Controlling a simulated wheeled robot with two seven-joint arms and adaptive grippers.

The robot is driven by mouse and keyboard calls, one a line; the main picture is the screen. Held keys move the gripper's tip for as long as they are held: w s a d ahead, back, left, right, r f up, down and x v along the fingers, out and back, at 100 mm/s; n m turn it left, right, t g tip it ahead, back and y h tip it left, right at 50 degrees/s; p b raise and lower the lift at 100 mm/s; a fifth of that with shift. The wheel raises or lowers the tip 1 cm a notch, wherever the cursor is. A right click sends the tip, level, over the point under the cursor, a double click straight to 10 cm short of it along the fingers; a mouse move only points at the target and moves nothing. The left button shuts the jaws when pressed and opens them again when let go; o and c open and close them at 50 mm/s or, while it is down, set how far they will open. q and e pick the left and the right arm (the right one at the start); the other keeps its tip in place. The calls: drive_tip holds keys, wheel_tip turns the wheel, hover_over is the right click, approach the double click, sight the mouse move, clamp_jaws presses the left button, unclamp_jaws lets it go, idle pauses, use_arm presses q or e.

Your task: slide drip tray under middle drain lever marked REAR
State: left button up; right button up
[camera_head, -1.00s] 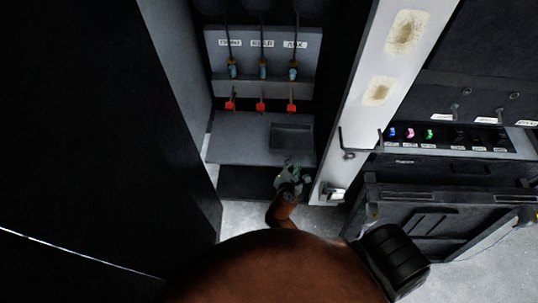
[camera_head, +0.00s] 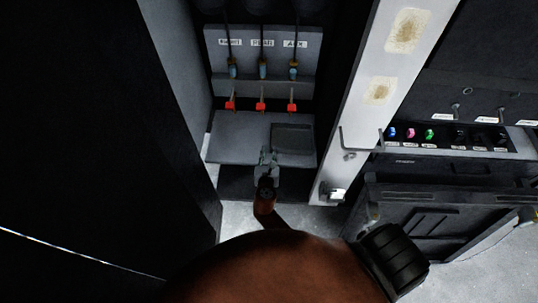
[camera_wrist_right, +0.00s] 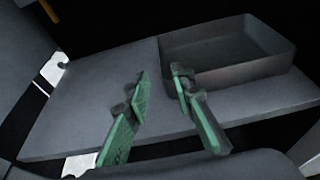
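The drip tray (camera_head: 292,139) is a dark, shallow, open box on the grey shelf, below the right-hand lever. In the right wrist view the drip tray (camera_wrist_right: 235,70) stands upright at upper right. The middle red lever (camera_head: 261,106) hangs under the label REAR (camera_head: 262,43); the shelf below it is bare. My right gripper (camera_head: 268,153) is at the shelf's front, by the tray's left front corner. In the wrist view the right gripper (camera_wrist_right: 160,78) has its fingers apart, one left of the tray, one overlapping its near left corner. Contact is unclear. My left gripper is not in view.
Red levers (camera_head: 230,105) and (camera_head: 292,107) flank the middle one. The shelf (camera_head: 235,140) is clear left of the tray. A dark panel stands left; a pale post (camera_head: 365,100) with a bracket stands right of the bay.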

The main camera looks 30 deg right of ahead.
drive_tip(key=b+x, duration=0.2)
drive_tip(key=x, duration=0.8)
clamp_jaws()
idle(0.4)
